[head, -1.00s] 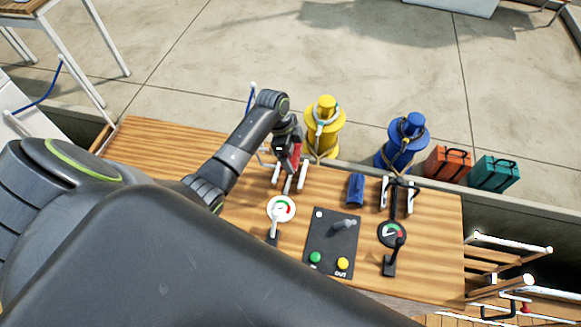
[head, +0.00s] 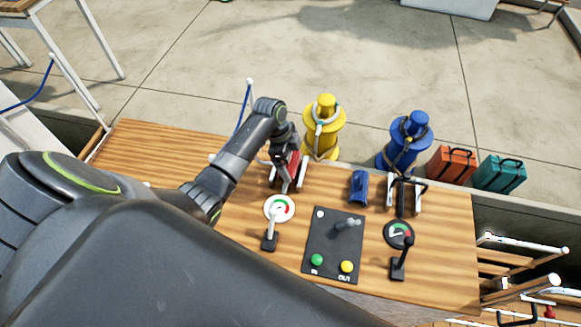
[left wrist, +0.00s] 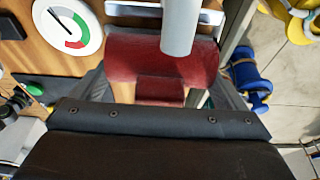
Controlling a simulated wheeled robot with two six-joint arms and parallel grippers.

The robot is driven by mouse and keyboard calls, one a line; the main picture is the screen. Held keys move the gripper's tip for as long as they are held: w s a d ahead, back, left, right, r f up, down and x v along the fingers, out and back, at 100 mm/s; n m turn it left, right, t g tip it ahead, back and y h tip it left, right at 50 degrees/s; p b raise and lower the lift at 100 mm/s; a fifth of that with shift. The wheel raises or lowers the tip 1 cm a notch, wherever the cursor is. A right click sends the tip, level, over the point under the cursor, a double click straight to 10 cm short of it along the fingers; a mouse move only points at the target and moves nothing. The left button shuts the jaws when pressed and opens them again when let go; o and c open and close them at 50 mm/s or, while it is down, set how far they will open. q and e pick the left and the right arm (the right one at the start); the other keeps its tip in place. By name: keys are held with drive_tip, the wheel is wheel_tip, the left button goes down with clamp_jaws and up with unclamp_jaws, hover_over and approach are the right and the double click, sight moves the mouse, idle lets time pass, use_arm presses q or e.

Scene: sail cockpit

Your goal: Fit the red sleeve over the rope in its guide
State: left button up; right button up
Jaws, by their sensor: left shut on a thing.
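My left gripper (head: 287,153) is shut on the red sleeve (head: 293,162), at the white-posted guide (head: 301,176) on the left of the wooden top. In the head view the sleeve is small and partly covered by the gripper and wrist. In the left wrist view the red sleeve (left wrist: 124,58) lies across the jaws, and a pale cylinder (left wrist: 180,25) overlaps its upper right part. The rope inside this guide is hidden, so I cannot tell whether the sleeve is around it. My right gripper is not in view.
A blue sleeve-like piece (head: 359,188) lies right of the guide, beside a second guide (head: 418,197). A yellow winch (head: 324,130) and a blue winch (head: 402,148) stand behind. Levers, dials and a dark button panel (head: 333,248) are in front.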

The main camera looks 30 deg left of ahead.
sight(290, 168)
use_arm(q)
drive_tip(key=shift+f+b, duration=1.35)
drive_tip(key=shift+f, duration=0.25)
drive_tip(key=shift+r, duration=0.1)
drive_tip(key=shift+s+f, duration=0.1)
drive_tip(key=shift+f, duration=0.5)
drive_tip(key=o, duration=0.8)
drive_tip(key=shift+s+d+f, duration=0.1)
